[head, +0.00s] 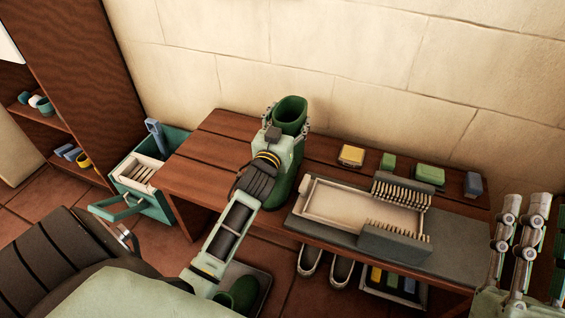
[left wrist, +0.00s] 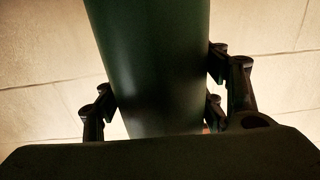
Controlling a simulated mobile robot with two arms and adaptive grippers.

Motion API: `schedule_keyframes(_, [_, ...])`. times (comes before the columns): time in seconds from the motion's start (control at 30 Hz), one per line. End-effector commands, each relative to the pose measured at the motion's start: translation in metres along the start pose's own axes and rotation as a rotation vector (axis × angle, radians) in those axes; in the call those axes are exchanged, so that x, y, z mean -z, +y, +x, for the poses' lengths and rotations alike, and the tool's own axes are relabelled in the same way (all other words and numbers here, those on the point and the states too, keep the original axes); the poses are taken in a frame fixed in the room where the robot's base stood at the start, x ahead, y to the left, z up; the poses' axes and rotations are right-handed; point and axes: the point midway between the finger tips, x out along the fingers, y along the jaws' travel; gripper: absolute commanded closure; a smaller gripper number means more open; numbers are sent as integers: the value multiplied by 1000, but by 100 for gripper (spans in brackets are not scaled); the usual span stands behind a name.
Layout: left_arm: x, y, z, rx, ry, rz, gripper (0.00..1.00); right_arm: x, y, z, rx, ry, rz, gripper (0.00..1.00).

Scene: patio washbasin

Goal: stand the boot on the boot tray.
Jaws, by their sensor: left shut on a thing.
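A tall green boot (head: 290,112) is upright over the wooden bench, with its open top up. My left gripper (head: 287,122) is shut on its shaft, fingers on both sides. The arm hides much of its lower part, so I cannot tell whether it touches the bench. In the left wrist view the green shaft (left wrist: 155,65) runs between the fingers. A second green boot (head: 243,292) is low on the floor in front of the bench, at what looks like a grey boot tray (head: 262,276), mostly hidden by my arm. My right gripper (head: 524,225) is empty at the right edge, fingers apart.
The bench (head: 200,178) carries a pale basin (head: 345,205), brushes (head: 395,240) and several small blocks. Shoes (head: 310,262) and a crate (head: 395,285) are under it. A teal drawer box (head: 150,200) stands left. A stone wall (head: 390,60) is behind.

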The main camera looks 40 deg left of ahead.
Motion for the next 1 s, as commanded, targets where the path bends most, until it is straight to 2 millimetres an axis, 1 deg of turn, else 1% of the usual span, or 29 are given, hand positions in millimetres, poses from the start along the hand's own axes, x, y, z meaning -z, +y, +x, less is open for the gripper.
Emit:
schedule_keyframes(0.03, [0,0,0,0,-1,0,69,0,0,0,0,0,0,67])
schedule_keyframes(0.3, [0,0,0,0,-1,0,93,0,0,0,0,-1,0,67])
schedule_keyframes(0.37, [0,0,0,0,-1,0,98,0,0,0,0,-1,0,67])
schedule_keyframes(0.77, [6,0,0,-1,4,0,98,-3,0,1,-1,-19,0,67])
schedule_keyframes(0.97, [18,0,0,-1,7,0,98,-27,4,-1,-6,-150,-6,67])
schedule_keyframes(1.0, [22,0,0,-1,7,1,98,-34,4,-2,-8,-185,-8,67])
